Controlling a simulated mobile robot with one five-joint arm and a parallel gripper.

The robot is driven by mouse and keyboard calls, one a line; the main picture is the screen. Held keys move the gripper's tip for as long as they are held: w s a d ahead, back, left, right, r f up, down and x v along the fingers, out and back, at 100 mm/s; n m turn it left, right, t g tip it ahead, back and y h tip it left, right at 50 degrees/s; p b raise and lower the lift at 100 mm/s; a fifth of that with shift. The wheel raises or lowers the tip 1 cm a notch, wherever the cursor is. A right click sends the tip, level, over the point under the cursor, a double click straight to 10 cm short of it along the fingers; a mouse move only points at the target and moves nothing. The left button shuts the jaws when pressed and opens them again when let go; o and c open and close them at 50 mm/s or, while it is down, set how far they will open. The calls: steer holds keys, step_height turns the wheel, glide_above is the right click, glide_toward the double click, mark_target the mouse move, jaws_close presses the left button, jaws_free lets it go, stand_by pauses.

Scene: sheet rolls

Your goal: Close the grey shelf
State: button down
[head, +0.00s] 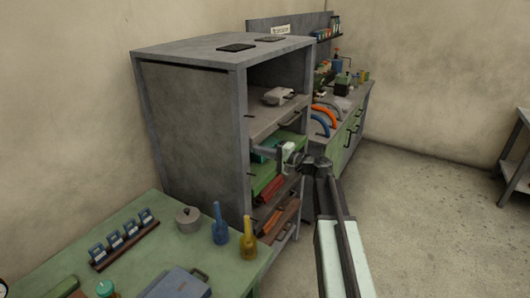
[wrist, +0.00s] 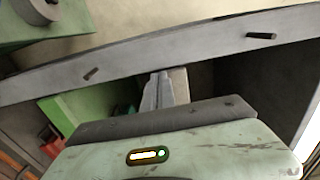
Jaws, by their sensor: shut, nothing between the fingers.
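My gripper (head: 268,151) is shut and empty at the cabinet's open front, just below the grey shelf and near the green shelf (head: 264,178). In the wrist view a long grey front board (wrist: 185,55) with two dark pegs crosses the picture. My gripper's closed fingers (wrist: 160,80) reach to its lower edge; contact is unclear.
Lower shelves hold red and orange things (head: 270,190). A green workbench (head: 350,125) stands behind the cabinet.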

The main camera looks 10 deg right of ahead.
steer(key=shift+w+a+r, duration=0.1)
steer(key=shift+w+r, duration=0.05)
steer(key=shift+r, duration=0.15)
steer(key=v, duration=1.4)
steer(key=shift+s, duration=0.25)
